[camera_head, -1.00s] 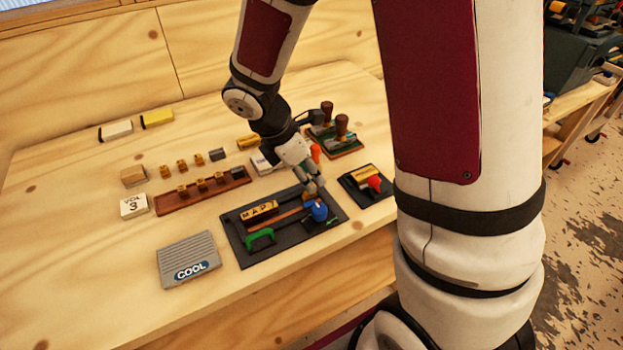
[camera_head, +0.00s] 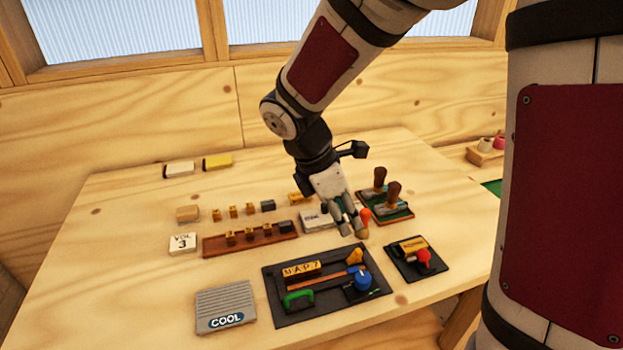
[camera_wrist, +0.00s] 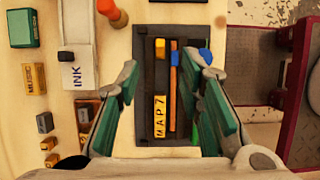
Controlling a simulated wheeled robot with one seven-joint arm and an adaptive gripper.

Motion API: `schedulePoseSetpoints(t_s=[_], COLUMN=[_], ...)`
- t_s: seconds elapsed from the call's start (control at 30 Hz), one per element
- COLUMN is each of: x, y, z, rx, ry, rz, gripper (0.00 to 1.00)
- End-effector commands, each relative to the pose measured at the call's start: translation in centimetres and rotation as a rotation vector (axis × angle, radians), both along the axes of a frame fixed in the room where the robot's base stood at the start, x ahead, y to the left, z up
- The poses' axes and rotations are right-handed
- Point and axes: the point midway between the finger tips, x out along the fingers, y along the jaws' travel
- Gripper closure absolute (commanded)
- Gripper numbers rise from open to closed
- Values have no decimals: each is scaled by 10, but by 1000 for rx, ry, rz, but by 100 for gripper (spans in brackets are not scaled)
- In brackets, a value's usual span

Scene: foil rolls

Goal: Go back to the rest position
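My gripper (camera_head: 350,228) hangs in the air over the wooden table (camera_head: 140,290), above the back side of a black tray (camera_head: 275,290). In the wrist view its two green-padded fingers (camera_wrist: 165,72) are spread apart with nothing held between them. The tray shows below and between them, carrying a yellow MAP 7 block (camera_head: 301,269), an orange-brown bar (camera_head: 318,281), a green handle-shaped piece (camera_head: 298,298), a blue round piece (camera_head: 362,279) and a yellow-orange piece (camera_head: 355,256).
A smaller black tray (camera_head: 408,272) with a red knob lies right of the big tray. Wooden-handled stamps (camera_head: 393,195) stand behind it. A grey COOL pad (camera_head: 225,306), a VOL 3 block (camera_head: 182,243) and a brown rack (camera_head: 215,246) lie left. The table's left side is clear.

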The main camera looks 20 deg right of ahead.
Motion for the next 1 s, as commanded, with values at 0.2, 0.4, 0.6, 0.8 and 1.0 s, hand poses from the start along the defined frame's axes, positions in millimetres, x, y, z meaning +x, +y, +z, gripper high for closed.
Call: schedulePoseSetpoints(t_s=[0.2,0.4,0.6,0.8,1.0], x=[-7,-45,-93,-139,-171], y=[-2,-7,-7,0,9], z=[11,51,84,102,109], rx=[10,79,204,372,528], ry=[-40,-209,-391,-531,-598], rz=[-62,-358,-730,-1090,-1365], gripper=[66,66,66,66,66])
